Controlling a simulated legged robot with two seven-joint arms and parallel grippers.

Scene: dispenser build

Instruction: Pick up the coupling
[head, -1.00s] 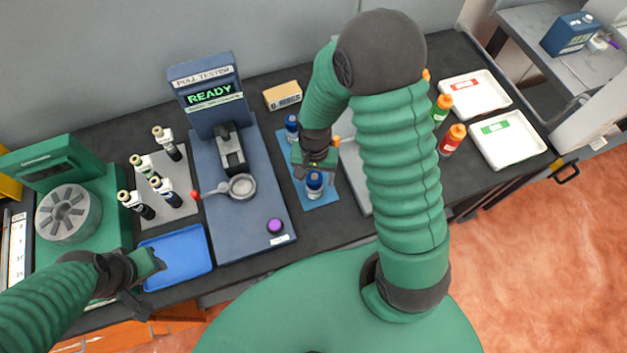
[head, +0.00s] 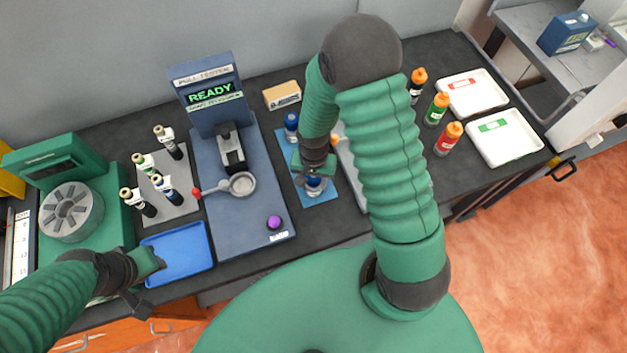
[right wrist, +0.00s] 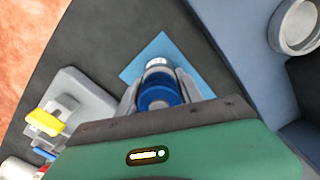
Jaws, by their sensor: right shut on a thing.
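The coupling (head: 314,188) is a small blue and silver cylinder standing on the light blue mat (head: 325,196). A second blue and silver piece (head: 291,121) stands at the back of the mat. My right gripper (head: 314,176) is over the front coupling and shut on it, hiding much of it. In the right wrist view the coupling (right wrist: 156,90) sits between the two fingers, with the blue mat under it. My left gripper (head: 148,270) is by the blue tray (head: 180,277), and its fingers are too unclear to tell open from shut.
The pull tester (head: 240,220) stands left of the mat, with a cup on an arm and a purple button. An O-rings box (head: 282,95) lies behind. Several orange-capped bottles (head: 436,109) and two white trays (head: 505,138) are at right. Several white-topped bottles (head: 165,186) stand at left.

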